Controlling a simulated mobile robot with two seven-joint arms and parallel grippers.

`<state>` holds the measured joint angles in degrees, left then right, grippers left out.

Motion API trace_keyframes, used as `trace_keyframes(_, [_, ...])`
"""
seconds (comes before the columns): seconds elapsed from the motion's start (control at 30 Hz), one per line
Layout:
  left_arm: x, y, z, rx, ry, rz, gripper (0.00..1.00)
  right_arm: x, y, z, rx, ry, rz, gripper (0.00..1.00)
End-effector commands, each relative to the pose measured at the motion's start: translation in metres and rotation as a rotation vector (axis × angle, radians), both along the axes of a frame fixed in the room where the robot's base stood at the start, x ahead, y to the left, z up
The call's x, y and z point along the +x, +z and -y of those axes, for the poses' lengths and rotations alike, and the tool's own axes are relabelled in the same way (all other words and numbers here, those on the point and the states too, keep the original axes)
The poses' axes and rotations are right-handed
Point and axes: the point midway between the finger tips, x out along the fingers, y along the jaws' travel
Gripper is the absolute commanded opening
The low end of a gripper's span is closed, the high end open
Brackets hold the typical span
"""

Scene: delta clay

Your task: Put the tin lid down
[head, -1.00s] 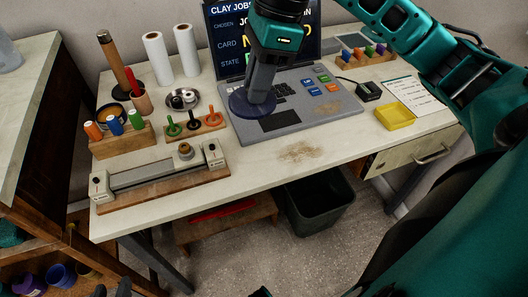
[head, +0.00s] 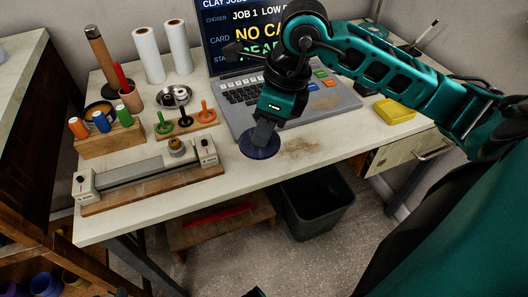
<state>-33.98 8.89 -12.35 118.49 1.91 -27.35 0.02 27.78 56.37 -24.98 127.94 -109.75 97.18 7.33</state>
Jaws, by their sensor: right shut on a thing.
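The tin lid (head: 250,151) is a dark blue round disc. In the head view it is at the front of the worktable (head: 235,172), just in front of the laptop's lower edge. My right gripper (head: 263,140) points down from above and is shut on the lid, hiding part of its top. The lid looks level and very close to the tabletop; I cannot tell whether it touches. My left gripper does not show clearly.
The laptop (head: 232,118) stands behind the lid, and a brown dusty patch (head: 300,147) lies to its right. A slotted bar device (head: 140,178) and a wooden block with stamps (head: 190,127) are to the left.

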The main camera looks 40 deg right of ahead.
Motion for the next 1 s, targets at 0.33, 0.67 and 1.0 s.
trace_keyframes(0.33, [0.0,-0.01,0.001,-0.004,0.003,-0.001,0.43,0.0,-0.035,0.0,0.0,0.001,-0.003,0.0])
trace_keyframes(0.67, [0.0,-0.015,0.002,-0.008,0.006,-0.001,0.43,0.0,-0.062,0.0,0.0,0.002,0.003,0.0])
trace_keyframes(1.0, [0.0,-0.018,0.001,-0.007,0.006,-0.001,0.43,0.0,-0.065,0.0,0.0,0.002,0.001,0.31])
